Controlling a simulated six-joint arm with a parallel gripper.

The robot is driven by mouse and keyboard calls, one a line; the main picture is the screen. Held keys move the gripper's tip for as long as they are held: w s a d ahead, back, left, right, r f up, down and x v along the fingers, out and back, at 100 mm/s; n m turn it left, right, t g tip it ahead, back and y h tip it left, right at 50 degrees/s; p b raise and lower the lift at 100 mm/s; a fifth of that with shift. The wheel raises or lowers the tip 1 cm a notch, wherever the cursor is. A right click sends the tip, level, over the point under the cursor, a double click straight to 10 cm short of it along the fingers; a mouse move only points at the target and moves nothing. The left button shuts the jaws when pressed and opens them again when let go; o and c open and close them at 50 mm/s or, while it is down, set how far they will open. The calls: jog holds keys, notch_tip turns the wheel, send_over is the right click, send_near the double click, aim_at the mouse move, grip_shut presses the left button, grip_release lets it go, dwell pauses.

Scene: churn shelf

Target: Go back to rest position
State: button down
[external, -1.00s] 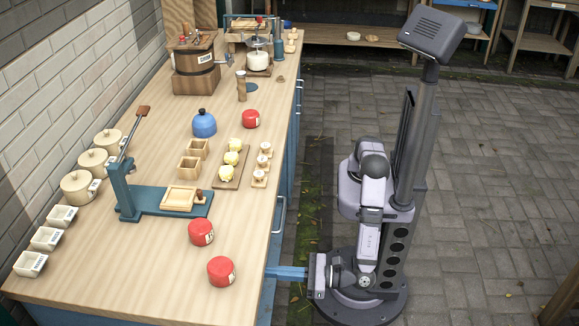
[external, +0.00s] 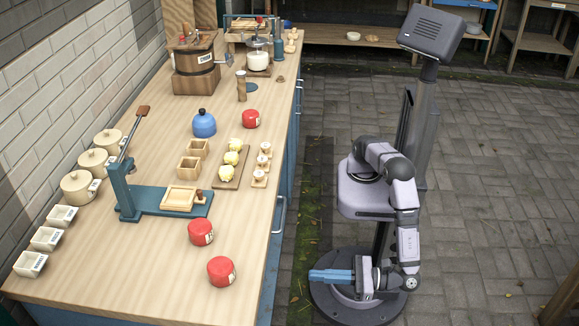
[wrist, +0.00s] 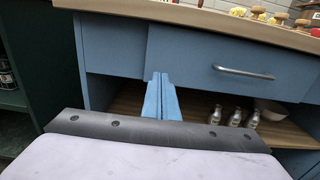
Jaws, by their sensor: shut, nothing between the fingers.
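My gripper (external: 330,276) has blue fingers and is held low beside the counter, above the paving and near my base. The fingers are shut together with nothing between them. In the wrist view the gripper (wrist: 161,82) points at the blue cabinet front under the counter. My arm is folded down close to my column. The wooden counter (external: 150,265) stands to the left, apart from the fingers.
Red pots (external: 201,232), butter pieces on a board (external: 229,183), a blue kettle-like pot (external: 204,125) and a blue press (external: 150,200) stand on the counter. The wrist view shows a drawer handle (wrist: 243,72) and a lower shelf with bottles (wrist: 235,117). Paving to the right is clear.

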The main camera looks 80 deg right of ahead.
jog(key=shift+s, duration=0.45)
jog(key=w+d+r+m+g+h+p, duration=0.2)
jog(key=w+d+m+g+h+p, duration=0.25)
jog(key=d, duration=0.65)
jog(key=w+d+r+m+g+h+p, duration=0.1)
jog(key=w+d+r+m+g+h, duration=0.1)
jog(key=w+d+m+g+h, duration=0.65)
jog(key=s+d+f+m+g+y, duration=0.1)
jog(key=s+d+m+g+y, duration=0.45)
jog(key=d, duration=0.35)
jog(key=s+d+f+m+g+y, duration=0.1)
jog(key=s+d+m+g+y, duration=0.35)
jog(key=d+m, duration=0.3)
jog(key=w+d+f+m+t+y+b, duration=0.3)
jog(key=w+d+f+m+t+b, duration=0.25)
jog(key=d+f+m, duration=0.4)
notch_tip(320, 180, up, 28)
jog(key=d+p, duration=0.2)
jog(key=p, duration=2.4)
jog(key=shift+d+f+m+g, duration=0.1)
jog(key=shift+m+g, duration=0.15)
